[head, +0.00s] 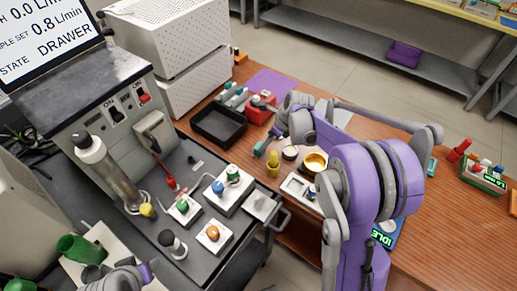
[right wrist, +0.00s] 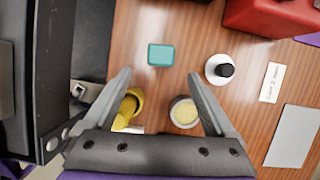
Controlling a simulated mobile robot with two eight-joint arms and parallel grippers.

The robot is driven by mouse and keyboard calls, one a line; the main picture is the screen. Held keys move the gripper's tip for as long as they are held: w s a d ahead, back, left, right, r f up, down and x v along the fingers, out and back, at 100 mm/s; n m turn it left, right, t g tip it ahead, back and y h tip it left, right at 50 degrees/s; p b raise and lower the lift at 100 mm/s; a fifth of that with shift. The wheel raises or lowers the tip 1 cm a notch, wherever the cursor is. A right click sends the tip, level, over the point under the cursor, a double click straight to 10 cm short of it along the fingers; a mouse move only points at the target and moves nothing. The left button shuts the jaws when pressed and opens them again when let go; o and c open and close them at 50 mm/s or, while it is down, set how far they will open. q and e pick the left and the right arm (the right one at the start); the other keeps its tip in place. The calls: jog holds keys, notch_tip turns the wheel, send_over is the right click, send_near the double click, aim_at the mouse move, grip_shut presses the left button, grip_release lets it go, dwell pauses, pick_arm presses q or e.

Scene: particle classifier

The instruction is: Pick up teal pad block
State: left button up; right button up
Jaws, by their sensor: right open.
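The teal pad block (right wrist: 161,54) lies on the wooden table in the right wrist view, a little beyond my open fingertips. In the head view, a small teal shape (head: 259,148) near the table's left edge appears to be the same block. My right gripper (right wrist: 158,82) is open and empty, with its fingers spread above the table. In the head view its fingers are mostly hidden by my arm. My left gripper (head: 130,277) shows only in part at the bottom left, and its jaws are unclear.
A yellow bottle (right wrist: 130,107) and a small cup (right wrist: 184,112) stand between my right fingers. A white pot with a black knob (right wrist: 220,70) and a red box (right wrist: 270,14) are close by. A black tray (head: 218,125) sits farther back.

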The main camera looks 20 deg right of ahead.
jog(key=x, duration=0.2)
jog(key=shift+w+a+f, duration=0.1)
jog(key=shift+f, duration=0.25)
jog(key=shift+w+x, duration=0.1)
jog(key=shift+x, duration=1.4)
jog(key=shift+w+x, duration=0.15)
jog(key=shift+x, duration=1.4)
jog(key=shift+r, duration=0.15)
grip_shut()
notch_tip(320, 180, up, 10)
